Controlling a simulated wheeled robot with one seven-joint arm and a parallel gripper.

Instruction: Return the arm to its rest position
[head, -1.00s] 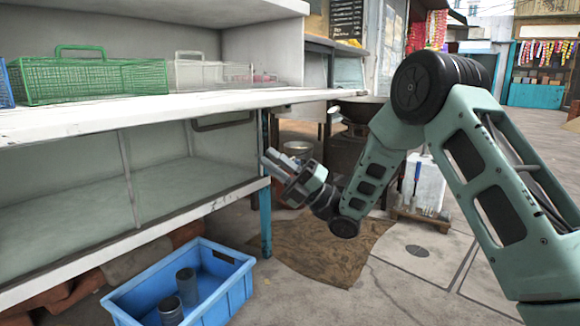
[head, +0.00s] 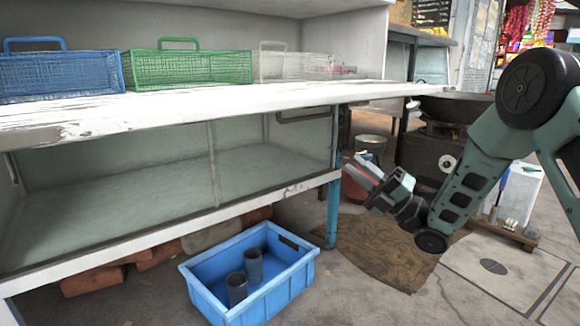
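My gripper (head: 362,172) is at the end of my folded green arm on the right side of the head view. It is in front of the right end of the white stall counter, near its blue leg. Its fingers point up and to the left. I see nothing between the fingers, but they are small and seen at an angle, so I cannot tell how far apart they are.
The white counter (head: 200,103) bears blue (head: 60,75), green (head: 190,68) and white (head: 290,66) wire baskets. A blue crate (head: 205,298) with two dark cups (head: 254,266) stands on the floor below. A wok (head: 455,106) on a stove is behind my arm. Brown matting (head: 375,245) lies on the pavement.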

